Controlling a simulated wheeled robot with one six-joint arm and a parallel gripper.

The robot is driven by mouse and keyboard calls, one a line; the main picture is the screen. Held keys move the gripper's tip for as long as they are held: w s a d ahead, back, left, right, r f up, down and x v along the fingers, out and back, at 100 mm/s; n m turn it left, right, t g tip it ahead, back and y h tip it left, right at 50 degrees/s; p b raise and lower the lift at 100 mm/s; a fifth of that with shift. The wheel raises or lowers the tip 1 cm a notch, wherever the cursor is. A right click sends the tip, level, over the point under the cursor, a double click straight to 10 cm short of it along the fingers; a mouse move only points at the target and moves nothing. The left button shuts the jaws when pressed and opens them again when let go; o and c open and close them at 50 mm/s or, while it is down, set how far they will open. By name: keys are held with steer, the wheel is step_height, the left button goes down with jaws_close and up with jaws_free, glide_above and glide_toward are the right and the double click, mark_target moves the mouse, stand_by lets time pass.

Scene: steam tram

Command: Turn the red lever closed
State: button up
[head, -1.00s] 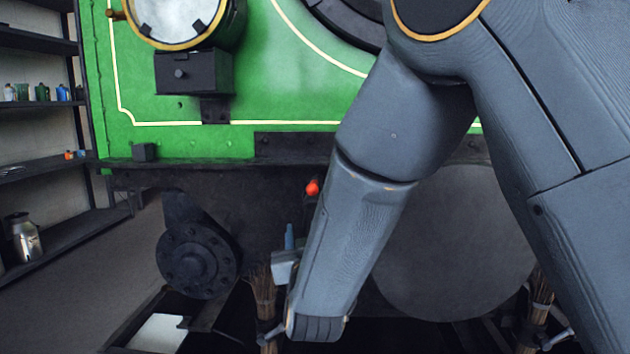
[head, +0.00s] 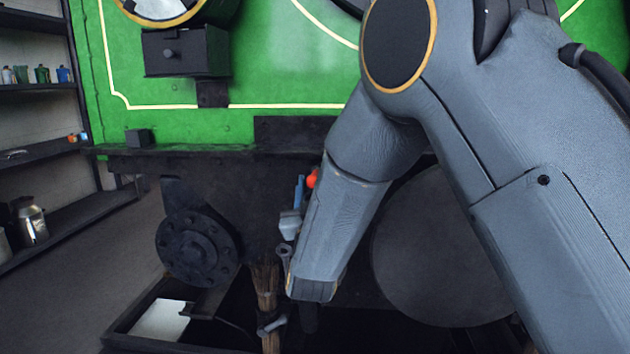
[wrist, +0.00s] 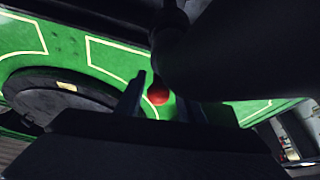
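The red ball end of the lever (head: 313,178) shows at the left edge of my forearm in the head view, below the tram's green front. My arm hides the rest of the lever there. In the wrist view the red ball (wrist: 158,97) appears in the gap between the two dark fingers of my gripper (wrist: 161,90). The fingers stand apart. I cannot tell whether the ball is between the fingertips or beyond them, or whether anything touches it. In the head view my forearm mostly hides the gripper.
A dark round flanged fitting (head: 197,247) sticks out left of my arm. A bundled broom (head: 266,290) stands below, beside an open dark box (head: 130,325). Shelves (head: 40,155) line the left wall. A large dark cylinder crosses close in the wrist view (wrist: 235,50).

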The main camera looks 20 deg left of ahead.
steer(key=shift+x, duration=0.9)
jaws_close()
steer(key=shift+d+r, duration=0.1)
steer(key=shift+d, duration=0.05)
